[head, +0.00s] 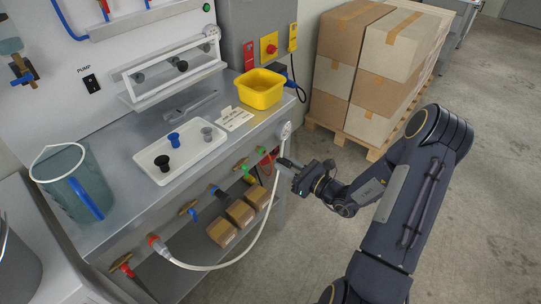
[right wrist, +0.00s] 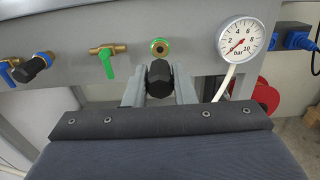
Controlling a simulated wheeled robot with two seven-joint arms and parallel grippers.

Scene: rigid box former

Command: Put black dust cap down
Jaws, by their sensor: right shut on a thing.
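My right gripper (head: 288,166) is at the front panel of the bench, right of the valves. In the right wrist view its two fingers (right wrist: 160,88) are shut on a black dust cap (right wrist: 160,76). The cap is just below an open brass port with a green ring (right wrist: 159,47); whether it touches the panel I cannot tell. In the head view the held cap is hidden by the fingers. A white tray (head: 191,160) on the bench top holds a black cap (head: 162,162), a blue cap (head: 173,139) and a grey cap (head: 207,133). My left gripper is out of view.
A pressure gauge (right wrist: 244,39) with a white hose is right of the port; a green-handled valve (right wrist: 107,54) is left. Stacked cartons (head: 398,45) stand behind.

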